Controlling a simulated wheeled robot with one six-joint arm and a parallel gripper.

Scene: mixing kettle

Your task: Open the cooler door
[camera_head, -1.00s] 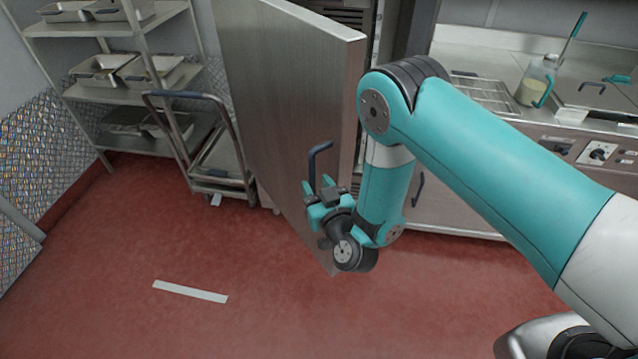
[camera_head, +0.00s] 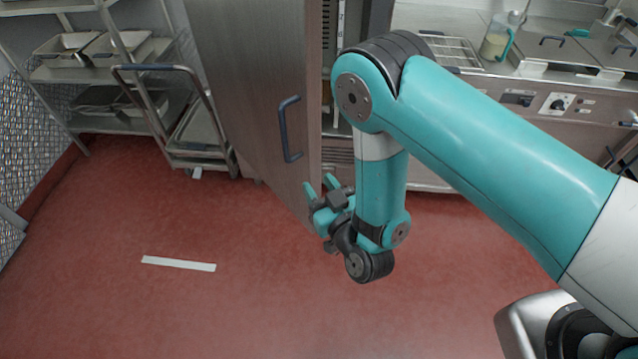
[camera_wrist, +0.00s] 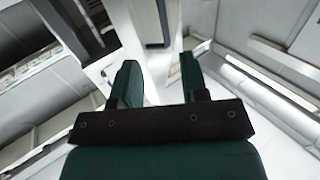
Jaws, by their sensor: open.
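The cooler door (camera_head: 250,75) is a tall metal panel in the head view and stands swung open. Its dark handle (camera_head: 287,130) is on the face toward me, near the free edge. My gripper (camera_head: 318,190) is open and empty, below and to the right of the handle and apart from it. In the wrist view, the two fingers of my gripper (camera_wrist: 157,85) stand apart with nothing between them. The handle (camera_wrist: 158,20) shows beyond them on the pale door (camera_wrist: 125,20). Part of the cooler's opening shows right of the door; my arm hides much of it.
A trolley (camera_head: 203,120) stands behind the door on the left, beside a shelf rack (camera_head: 120,75) with metal pans. A counter (camera_head: 470,85) with a jug (camera_head: 496,38) is at the right. The red floor (camera_head: 150,310) in front is clear, with a white strip (camera_head: 178,264).

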